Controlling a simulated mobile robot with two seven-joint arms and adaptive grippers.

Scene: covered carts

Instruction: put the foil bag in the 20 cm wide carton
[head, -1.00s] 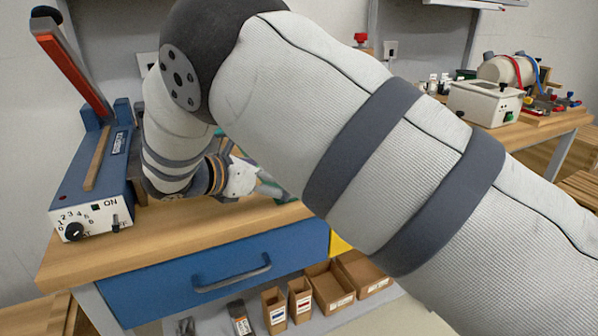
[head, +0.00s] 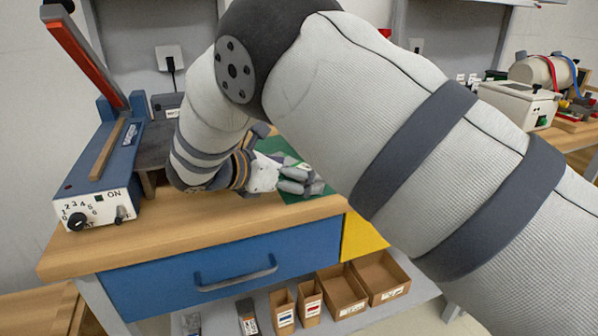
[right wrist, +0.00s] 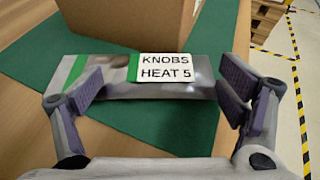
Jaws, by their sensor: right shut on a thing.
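The foil bag (right wrist: 160,80) is silvery with a green stripe and a white label reading "KNOBS HEAT 5". It lies across my right gripper (right wrist: 165,95), between the fingers, which are shut on it. My left gripper is not in view.
A blue heat sealer (head: 100,175) with a raised red handle stands at the bench's left end. A green mat (right wrist: 190,125) lies under the bag. Below the blue drawer (head: 220,270), a shelf holds several open cartons (head: 345,290). My right arm hides much of the bench.

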